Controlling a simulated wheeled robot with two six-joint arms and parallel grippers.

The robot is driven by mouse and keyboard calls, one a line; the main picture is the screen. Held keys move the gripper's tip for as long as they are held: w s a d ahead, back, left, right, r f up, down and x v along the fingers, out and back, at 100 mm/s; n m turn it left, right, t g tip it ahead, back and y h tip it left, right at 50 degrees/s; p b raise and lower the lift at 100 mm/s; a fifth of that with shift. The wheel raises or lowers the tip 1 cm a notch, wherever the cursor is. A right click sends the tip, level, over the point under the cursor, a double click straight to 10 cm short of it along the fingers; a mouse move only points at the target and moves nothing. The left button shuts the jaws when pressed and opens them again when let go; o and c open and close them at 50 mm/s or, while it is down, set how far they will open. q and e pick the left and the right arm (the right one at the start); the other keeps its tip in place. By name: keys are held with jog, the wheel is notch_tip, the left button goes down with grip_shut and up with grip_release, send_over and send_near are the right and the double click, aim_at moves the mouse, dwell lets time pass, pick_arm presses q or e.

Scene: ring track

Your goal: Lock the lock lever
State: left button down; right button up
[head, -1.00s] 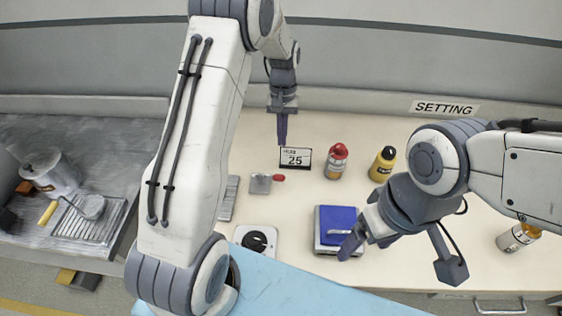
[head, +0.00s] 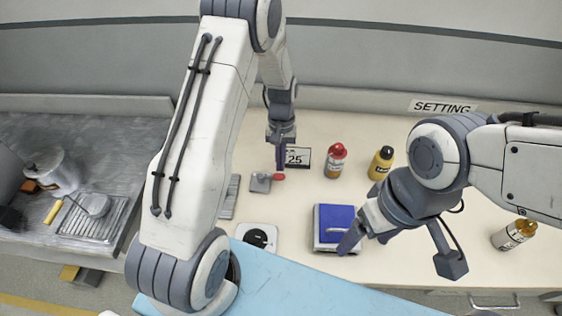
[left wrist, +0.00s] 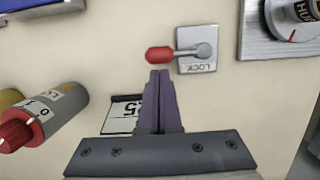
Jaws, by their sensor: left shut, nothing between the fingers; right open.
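The lock lever has a grey plate (head: 260,184) on the counter and a red knob (head: 279,177) pointing right in the head view. In the left wrist view, the plate (left wrist: 197,62) carries the word LOCK upside down, and a short grey arm ends in the red knob (left wrist: 159,54) at the left. My left gripper (head: 280,163) is shut and empty, pointing down close by the knob. In the left wrist view its fingertips (left wrist: 159,74) appear just below the knob; contact cannot be told. My right gripper (head: 360,232) is open by the blue-topped device.
A small sign reading 25 (head: 299,157) stands behind the left fingers. A dial (head: 257,238) and blue-topped device (head: 333,226) lie nearer.

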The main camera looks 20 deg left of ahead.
pick_arm(q)
jog(key=shift+s+d+m, duration=0.25)
jog(key=shift+s+m, duration=0.05)
jog(key=shift+m, duration=0.4)
jog(key=shift+s+d+m+y+p, duration=0.25)
jog(key=shift+s+m, duration=0.15)
jog(key=shift+m, duration=0.35)
jog(key=shift+s+d+m+y+p, duration=0.25)
jog(key=shift+s+m, duration=0.1)
jog(key=shift+m, duration=0.4)
jog(key=s+m, duration=0.1)
jog(key=m, duration=0.1)
jog(key=s+m+y, duration=0.1)
jog(key=m, duration=0.1)
jog(key=shift+s+d+m+p, duration=0.15)
jog(key=shift+s+m+p, duration=0.15)
jog(key=shift+p, duration=0.1)
jog(key=shift+s+m, duration=0.5)
jog(key=shift+m, duration=0.4)
jog(key=m, duration=0.1)
jog(key=s+m, duration=0.1)
jog(key=shift+s+a+m+t+y, duration=0.15)
jog(key=shift+a+m+t+y, duration=0.15)
jog(key=shift+t+y, duration=0.1)
jog(key=shift+s+a+m, duration=0.25)
jog(key=shift+s+m, duration=0.25)
jog(key=shift+m, duration=0.4)
jog(key=shift+s+a, duration=0.15)
jog(key=shift+s, duration=0.05)
